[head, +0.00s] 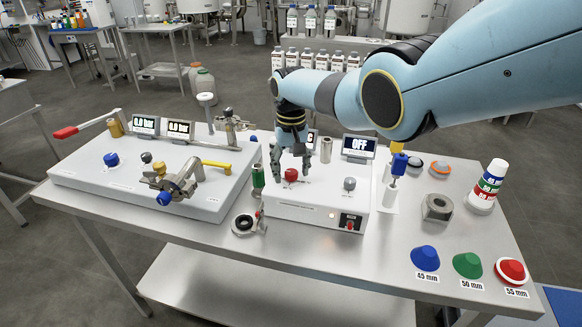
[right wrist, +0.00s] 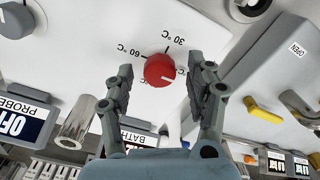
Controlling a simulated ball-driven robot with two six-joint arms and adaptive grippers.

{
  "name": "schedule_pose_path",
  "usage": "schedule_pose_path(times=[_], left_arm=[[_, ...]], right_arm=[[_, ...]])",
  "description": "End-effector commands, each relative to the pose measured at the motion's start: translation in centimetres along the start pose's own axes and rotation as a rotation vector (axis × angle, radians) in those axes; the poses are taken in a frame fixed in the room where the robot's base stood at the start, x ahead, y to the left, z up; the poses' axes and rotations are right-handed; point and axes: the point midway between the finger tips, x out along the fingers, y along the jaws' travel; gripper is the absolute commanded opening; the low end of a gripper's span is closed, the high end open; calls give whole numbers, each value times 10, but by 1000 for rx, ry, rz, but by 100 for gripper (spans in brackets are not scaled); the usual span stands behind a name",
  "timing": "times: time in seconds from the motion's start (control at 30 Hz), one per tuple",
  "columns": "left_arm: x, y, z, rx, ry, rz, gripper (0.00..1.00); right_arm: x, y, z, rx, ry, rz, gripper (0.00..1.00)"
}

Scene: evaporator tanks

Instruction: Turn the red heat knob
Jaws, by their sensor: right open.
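The red heat knob (head: 290,175) sits on top of the white bath unit (head: 330,200) on the table. In the right wrist view the knob (right wrist: 157,71) shows a white pointer line toward the right, with 30 °C and 60 °C marks around it. My right gripper (head: 291,179) points down over the knob. Its fingers are open, one on each side of the knob, and a gap shows between fingers and knob in the right wrist view (right wrist: 161,80). I cannot tell how far the tips are above the panel. My left gripper is not in view.
A grey knob (head: 349,184) and a display reading OFF (head: 359,147) are on the same unit. A metal tube (head: 326,150) stands behind the red knob. Coloured caps (head: 467,265) lie at the right front.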

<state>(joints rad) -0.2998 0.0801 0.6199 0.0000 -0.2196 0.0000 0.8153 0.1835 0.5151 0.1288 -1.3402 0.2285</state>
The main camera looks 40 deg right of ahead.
Motion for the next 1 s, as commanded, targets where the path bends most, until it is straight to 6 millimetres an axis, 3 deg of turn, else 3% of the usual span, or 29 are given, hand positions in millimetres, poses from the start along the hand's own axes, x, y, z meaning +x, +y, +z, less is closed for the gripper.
schedule_pose_path(times=[0.27,0.7,1.0], left_arm=[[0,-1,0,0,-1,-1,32],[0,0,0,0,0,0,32],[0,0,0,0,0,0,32]], right_arm=[[-17,0,-1,0,3,-1,55],[-104,0,-1,0,3,0,55],[-120,0,0,0,0,0,55]])
